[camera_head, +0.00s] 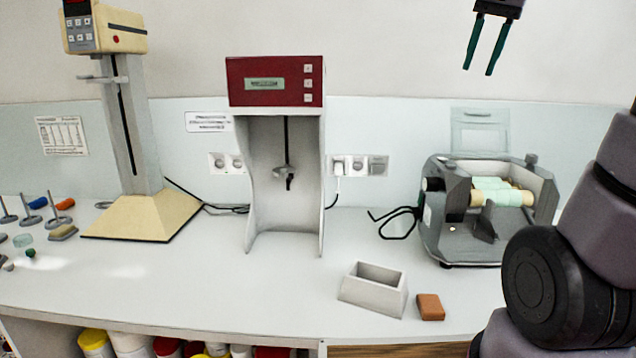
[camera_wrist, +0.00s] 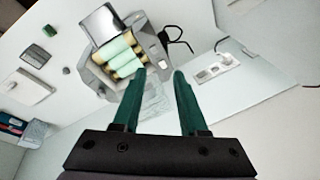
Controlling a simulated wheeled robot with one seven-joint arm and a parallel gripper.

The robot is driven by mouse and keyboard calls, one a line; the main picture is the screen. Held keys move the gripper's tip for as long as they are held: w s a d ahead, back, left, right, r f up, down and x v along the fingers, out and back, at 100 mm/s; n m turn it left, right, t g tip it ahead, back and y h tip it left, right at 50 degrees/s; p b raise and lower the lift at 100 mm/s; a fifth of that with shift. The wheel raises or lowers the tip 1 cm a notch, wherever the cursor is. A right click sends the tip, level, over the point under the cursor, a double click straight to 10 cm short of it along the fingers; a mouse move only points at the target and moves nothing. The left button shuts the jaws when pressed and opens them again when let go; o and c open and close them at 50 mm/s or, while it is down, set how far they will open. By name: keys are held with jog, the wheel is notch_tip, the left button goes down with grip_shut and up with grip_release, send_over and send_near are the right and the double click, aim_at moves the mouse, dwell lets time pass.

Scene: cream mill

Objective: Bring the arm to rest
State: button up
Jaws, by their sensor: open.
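My gripper (camera_head: 482,45) hangs at the top right of the head view, high above the bench and in front of the wall. Its two dark green fingers are apart, with nothing between them. In the wrist view my gripper (camera_wrist: 158,75) also shows open and empty. My arm rises along the right edge of the head view. The grey three-roll mill (camera_head: 440,240) with pale green and tan rollers stands on the bench below the gripper, and it also shows beyond the fingertips in the wrist view (camera_wrist: 98,72).
The white bench (camera_head: 220,290) carries a beige stand device (camera_head: 140,215), a red-topped instrument (camera_head: 275,82), a grey open box (camera_head: 372,300) and a brown block (camera_head: 430,307). Several small stands and weights lie at far left. The air around the gripper is clear.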

jog(key=s+a+f+n+t, duration=0.1)
jog(key=s+a+f+t, duration=0.1)
jog(key=s+a+f, duration=0.2)
jog(key=s+a+f+n+t+y, duration=0.1)
jog(key=s+a+f+n+t, duration=0.1)
jog(key=s+a+f, duration=0.2)
jog(key=s+f, duration=0.2)
jog(key=s, duration=0.2)
jog(key=shift+s+f, duration=0.15)
jog(key=shift+s, duration=0.2)
jog(key=shift+d, duration=0.1)
dwell(0.5)
